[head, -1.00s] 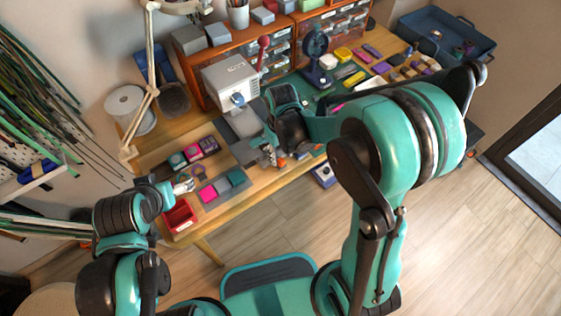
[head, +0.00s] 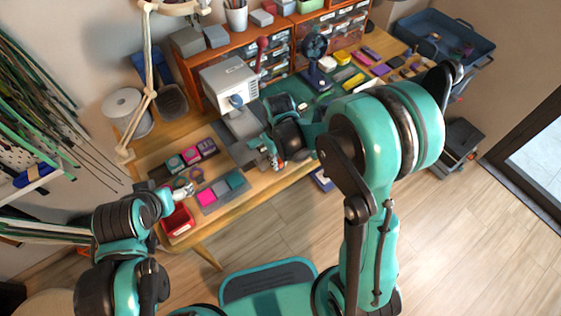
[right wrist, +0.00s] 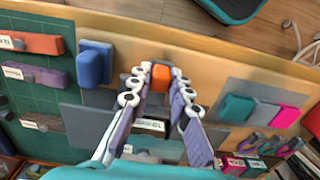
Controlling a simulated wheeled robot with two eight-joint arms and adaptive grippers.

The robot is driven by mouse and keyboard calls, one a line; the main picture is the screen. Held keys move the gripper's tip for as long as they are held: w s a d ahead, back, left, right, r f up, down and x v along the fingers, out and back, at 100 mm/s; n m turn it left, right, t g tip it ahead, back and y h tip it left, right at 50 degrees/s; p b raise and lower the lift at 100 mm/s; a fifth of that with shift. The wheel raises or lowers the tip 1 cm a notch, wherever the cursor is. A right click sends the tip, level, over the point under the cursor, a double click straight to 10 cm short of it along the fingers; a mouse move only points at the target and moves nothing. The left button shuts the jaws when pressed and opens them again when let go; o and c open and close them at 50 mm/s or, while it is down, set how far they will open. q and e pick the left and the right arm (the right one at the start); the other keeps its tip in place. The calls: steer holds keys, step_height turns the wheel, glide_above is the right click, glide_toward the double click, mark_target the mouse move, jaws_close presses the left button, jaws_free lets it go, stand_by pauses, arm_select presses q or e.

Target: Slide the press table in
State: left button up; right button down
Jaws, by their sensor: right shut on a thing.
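The press (head: 228,84) is a pale grey machine with a red-knobbed lever at the back of the workbench. Its grey press table (head: 243,127) lies in front of it, partly hidden by my right arm. My right gripper (head: 268,158) is low at the table's front end. In the right wrist view its fingers are shut on an orange handle (right wrist: 160,77), with a grey plate and a white label between and behind them. My left gripper (head: 187,189) hovers near the red bin (head: 178,219); its jaws are too small to read.
A tray of pink and teal blocks (head: 221,191) lies left of my right gripper. A green cutting mat (head: 340,80) with coloured pieces spreads to the right. A small fan (head: 315,60) stands behind. A blue block (right wrist: 95,64) sits beside the fingers.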

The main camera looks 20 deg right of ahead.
steer(key=w+a, duration=0.1)
steer(key=w, duration=0.1)
steer(key=w+a, duration=0.1)
steer(key=w, duration=0.4)
steer(key=shift+w+a, duration=0.4)
steer(key=c, duration=1.4)
jaws_free()
step_height(320, 180, up, 12)
